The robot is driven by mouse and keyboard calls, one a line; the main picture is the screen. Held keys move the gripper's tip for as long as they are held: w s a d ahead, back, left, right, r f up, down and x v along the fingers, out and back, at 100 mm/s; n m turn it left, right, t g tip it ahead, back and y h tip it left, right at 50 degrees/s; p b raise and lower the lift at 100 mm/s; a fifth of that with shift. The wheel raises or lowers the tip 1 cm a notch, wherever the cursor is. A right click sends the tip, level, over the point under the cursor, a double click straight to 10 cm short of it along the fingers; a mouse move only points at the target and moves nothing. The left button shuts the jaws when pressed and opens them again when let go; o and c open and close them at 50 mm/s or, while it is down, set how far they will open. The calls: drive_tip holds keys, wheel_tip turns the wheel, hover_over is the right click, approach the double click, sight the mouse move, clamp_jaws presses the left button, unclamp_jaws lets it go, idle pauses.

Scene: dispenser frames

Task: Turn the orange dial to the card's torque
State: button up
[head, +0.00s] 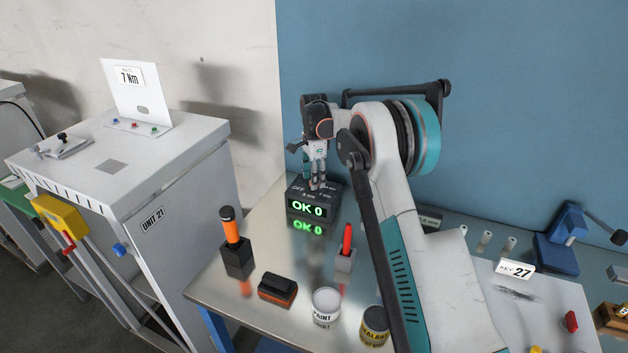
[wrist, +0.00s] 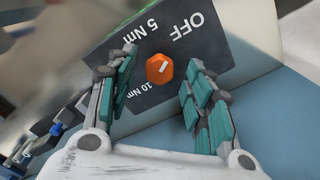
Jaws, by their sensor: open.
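The orange dial (wrist: 160,69) sits on a dark panel with the labels OFF, 5 Nm and 10 Nm. Its white mark points up and to the right, roughly to the OFF side. My gripper (wrist: 158,88) is open, with one finger on each side of the dial and gaps showing between. In the head view my gripper (head: 316,186) points down over the dark box (head: 298,192), hiding the dial there. The box's green display (head: 307,208) reads OK 0. The white card (head: 130,85) on the cabinet at the left reads 7 Nm.
On the metal bench (head: 215,290) stand an orange-handled tool (head: 230,225), a red-handled tool (head: 347,238), a dark block (head: 277,290), a paint can (head: 326,305) and a sealant can (head: 374,325). The white cabinet (head: 180,200) is at the left. A blue wall rises behind.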

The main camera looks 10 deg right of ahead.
drive_tip(key=shift+f, duration=0.4)
drive_tip(key=c, duration=1)
drive_tip(key=shift+c, duration=0.2)
